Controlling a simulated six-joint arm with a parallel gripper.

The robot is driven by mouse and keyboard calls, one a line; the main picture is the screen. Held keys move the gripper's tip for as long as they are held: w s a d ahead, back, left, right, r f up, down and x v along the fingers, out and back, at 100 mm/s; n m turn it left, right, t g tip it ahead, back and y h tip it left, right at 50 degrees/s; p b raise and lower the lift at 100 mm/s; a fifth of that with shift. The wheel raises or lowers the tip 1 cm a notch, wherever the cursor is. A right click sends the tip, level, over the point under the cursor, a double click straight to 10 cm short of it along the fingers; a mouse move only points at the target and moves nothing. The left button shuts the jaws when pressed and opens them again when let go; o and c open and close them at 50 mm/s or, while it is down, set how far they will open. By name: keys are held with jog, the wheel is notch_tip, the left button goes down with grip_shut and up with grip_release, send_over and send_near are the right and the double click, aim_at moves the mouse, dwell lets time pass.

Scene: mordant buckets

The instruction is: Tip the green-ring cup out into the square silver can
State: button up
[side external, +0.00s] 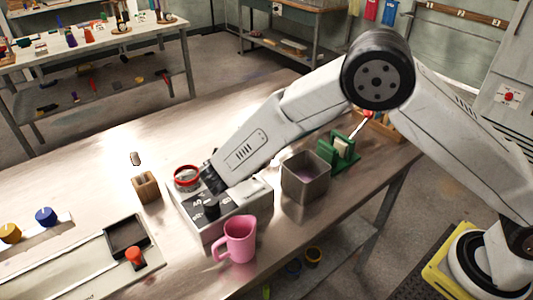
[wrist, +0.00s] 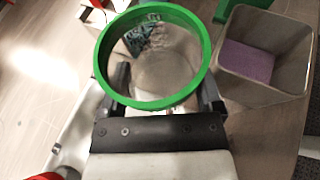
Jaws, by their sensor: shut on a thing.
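The green-ring cup (wrist: 203,45) fills the middle of the wrist view, with a clear-looking body under its green rim. My gripper (wrist: 165,98) is shut on it, one dark finger on each side. What lies in the cup is hard to make out. In the side view my gripper (side external: 211,180) is over the grey box, and I cannot make out the green-ring cup there. The square silver can (side external: 306,184) stands upright on the bench, to the right of my gripper. In the wrist view the can (wrist: 292,55) is apart from the cup, with something purple inside.
A red-ringed cup (side external: 187,178) is at the back of the grey box (side external: 232,213). A pink jug (side external: 239,241) stands in front of the box. A green rack (side external: 338,153) is just behind the can. A small wooden block (side external: 146,187) stands to the left.

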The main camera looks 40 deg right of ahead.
jog(key=shift+r, duration=0.1)
dwell(0.3)
jog(key=shift+s+d+r+m+t+y, duration=0.2)
jog(key=shift+r+m, duration=0.1)
jog(key=shift+r, duration=0.2)
jog(key=shift+s+d+r+m+t+y, duration=0.1)
jog(key=shift+d+r+m+y, duration=0.15)
jog(key=shift+r, duration=0.25)
jog(key=s+d+r+m+t+y, duration=0.1)
jog(key=m, duration=0.1)
jog(key=s+d+r+m+t+y, duration=0.1)
jog(key=shift+s+d+m+y, duration=0.1)
jog(key=shift+s+m+y, duration=0.1)
jog(key=shift+m+y, duration=0.15)
jog(key=shift+d+f+m+t, duration=0.1)
jog(key=shift+f+m+t, duration=0.2)
jog(key=shift+m+t, duration=0.1)
dwell(0.4)
jog(key=shift+r+m+t+y, duration=0.4)
jog(key=shift+r+m+y, duration=0.05)
jog(key=shift+m+y, duration=0.05)
dwell(0.6)
jog(key=shift+f+m+t+y, duration=0.35)
jog(key=shift+m+t+y, duration=0.05)
jog(key=shift+m+t, duration=0.1)
dwell(0.6)
jog(key=shift+s+r+m+t, duration=0.1)
jog(key=shift+r+m+t, duration=0.2)
jog(key=shift+r+m, duration=0.15)
dwell(0.9)
